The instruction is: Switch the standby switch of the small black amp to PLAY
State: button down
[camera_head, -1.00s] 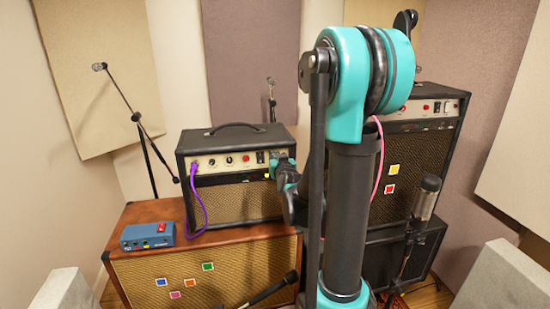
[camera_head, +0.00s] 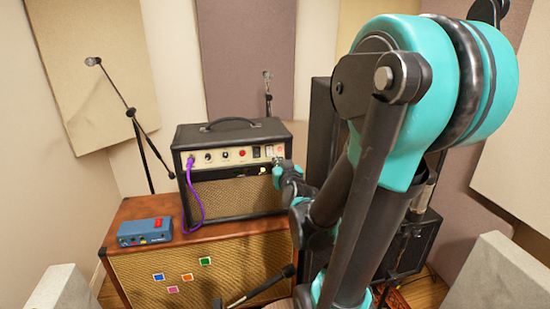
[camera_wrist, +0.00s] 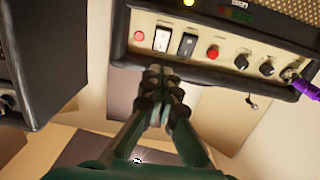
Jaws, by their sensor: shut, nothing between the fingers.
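The small black amp (camera_head: 230,135) stands on the brown cabinet in the head view, its cream control panel facing out. The panel carries a black rocker switch (camera_head: 256,152) and a pale rocker switch (camera_head: 269,151) near its right end. The wrist view shows the panel upside down, with the black switch (camera_wrist: 187,45) beside the white switch (camera_wrist: 162,40). Their labels are not readable, so I cannot tell which is standby. My gripper (camera_wrist: 161,72) is shut and empty, its tips close to the panel edge by these switches; contact is not clear. It also shows in the head view (camera_head: 278,172).
A purple cable (camera_head: 192,195) hangs from the amp's left end. A blue pedal box (camera_head: 145,231) sits on the brown cabinet (camera_head: 122,215). A mic stand (camera_head: 140,130) stands behind at left. Another amp and a dark cabinet at right are largely hidden by my arm.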

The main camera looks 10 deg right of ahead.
jog(key=shift+s, duration=0.75)
jog(key=s+a+f+n+g+y, duration=0.1)
jog(key=s+a+f+g, duration=0.15)
jog(key=f, duration=0.25)
jog(key=s+a+f+g+y, duration=0.1)
jog(key=s+f+g, duration=0.2)
jog(key=f, duration=0.2)
jog(key=s+d+f+g, duration=0.1)
jog(key=s+f+g, duration=0.1)
jog(key=s+f, duration=0.1)
jog(key=s+f+g+h, duration=0.1)
jog(key=s+f+g, duration=0.2)
jog(key=s, duration=0.3)
jog(key=s+d+f+m+g+h, duration=0.1)
jog(key=s+f+g, duration=0.1)
jog(key=s+f, duration=0.1)
jog(key=shift+s+d+f, duration=0.15)
jog(key=shift+s+d, duration=0.2)
jog(key=shift+s, duration=0.45)
